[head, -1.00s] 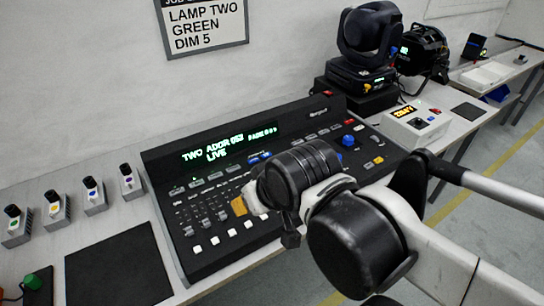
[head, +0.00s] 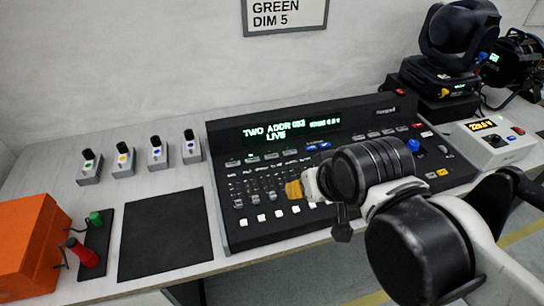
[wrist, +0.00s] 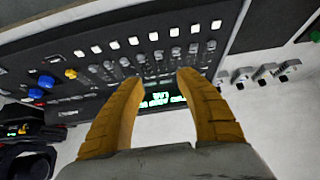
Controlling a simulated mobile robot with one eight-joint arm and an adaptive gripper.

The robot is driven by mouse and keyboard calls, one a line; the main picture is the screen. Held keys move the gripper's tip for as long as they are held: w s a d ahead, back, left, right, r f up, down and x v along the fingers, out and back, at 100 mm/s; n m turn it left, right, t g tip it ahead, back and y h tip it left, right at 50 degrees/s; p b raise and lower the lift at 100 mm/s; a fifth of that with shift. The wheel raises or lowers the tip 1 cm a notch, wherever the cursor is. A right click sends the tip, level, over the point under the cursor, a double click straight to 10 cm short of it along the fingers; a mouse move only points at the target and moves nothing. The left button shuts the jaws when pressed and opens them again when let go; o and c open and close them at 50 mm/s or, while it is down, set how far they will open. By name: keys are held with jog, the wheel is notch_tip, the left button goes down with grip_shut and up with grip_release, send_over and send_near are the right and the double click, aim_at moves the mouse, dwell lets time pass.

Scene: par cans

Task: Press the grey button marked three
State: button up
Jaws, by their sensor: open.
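The black lighting console (head: 225,215) stands on the table, its lit display reading "TWO ADDR" and "LIVE". A row of small grey buttons (head: 252,159) lies below the display. Their markings are too small to read, so I cannot tell which is marked three. My gripper (head: 291,190) is above the middle of the console, its orange fingers pointing toward the keys and faders. My arm hides part of the console's right half. In the wrist view, my gripper (wrist: 157,76) is open and empty, with faders and part of the display (wrist: 165,98) between and beyond its fingers.
Several small fixtures (head: 123,162) stand left of the console, behind a flat black mat (head: 165,235). An orange box (head: 28,240) is at far left. A moving-head lamp (head: 458,40) and a white box with an amber display (head: 490,150) stand at right.

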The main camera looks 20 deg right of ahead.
grip_shut()
dwell(1.2)
